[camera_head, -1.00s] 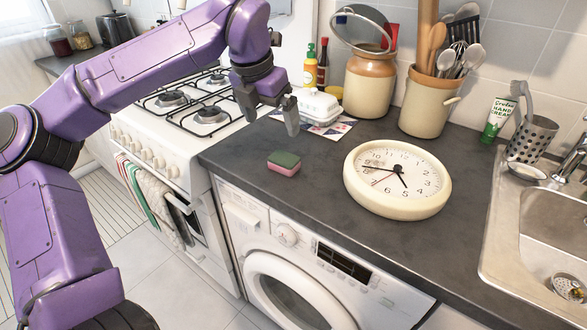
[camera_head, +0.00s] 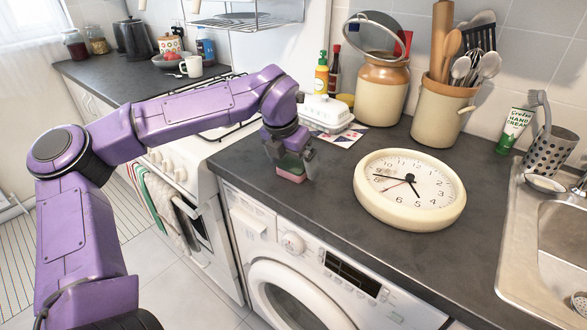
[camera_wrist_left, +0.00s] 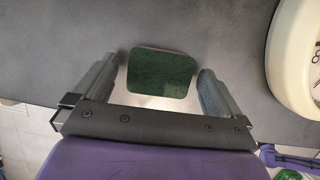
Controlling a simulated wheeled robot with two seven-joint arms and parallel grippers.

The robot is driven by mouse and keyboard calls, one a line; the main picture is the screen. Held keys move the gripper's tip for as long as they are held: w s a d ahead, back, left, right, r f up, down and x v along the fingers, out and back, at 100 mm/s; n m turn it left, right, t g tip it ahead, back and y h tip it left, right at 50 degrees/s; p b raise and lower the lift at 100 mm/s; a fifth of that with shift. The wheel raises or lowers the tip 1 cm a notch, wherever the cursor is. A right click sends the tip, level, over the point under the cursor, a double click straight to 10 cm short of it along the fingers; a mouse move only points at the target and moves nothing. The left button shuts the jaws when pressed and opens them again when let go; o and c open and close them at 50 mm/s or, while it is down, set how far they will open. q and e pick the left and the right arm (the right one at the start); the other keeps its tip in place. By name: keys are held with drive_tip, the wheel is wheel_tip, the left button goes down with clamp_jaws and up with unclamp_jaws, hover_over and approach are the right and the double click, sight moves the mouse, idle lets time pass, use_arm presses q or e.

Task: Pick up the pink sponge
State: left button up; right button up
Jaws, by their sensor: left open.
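The pink sponge (camera_head: 291,175) with a green top lies on the dark counter above the washer, near its front left part. In the left wrist view its green face (camera_wrist_left: 160,74) shows, with a thin pink edge along the far side. My left gripper (camera_head: 294,163) is down at the sponge, its fingers open. In the left wrist view the open fingers (camera_wrist_left: 158,88) stand to either side of the sponge, with a visible gap on both sides. Part of the sponge is hidden by the gripper in the head view.
A round cream clock (camera_head: 410,190) lies to the right of the sponge. A white butter dish (camera_head: 327,112) and tall jars (camera_head: 376,90) stand behind. The sink (camera_head: 545,240) is at far right. The counter in front of the clock is clear.

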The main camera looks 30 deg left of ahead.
use_arm(q)
drive_tip(key=c, duration=1.1)
drive_tip(key=shift+o, duration=0.2)
drive_tip(key=shift+r, duration=0.1)
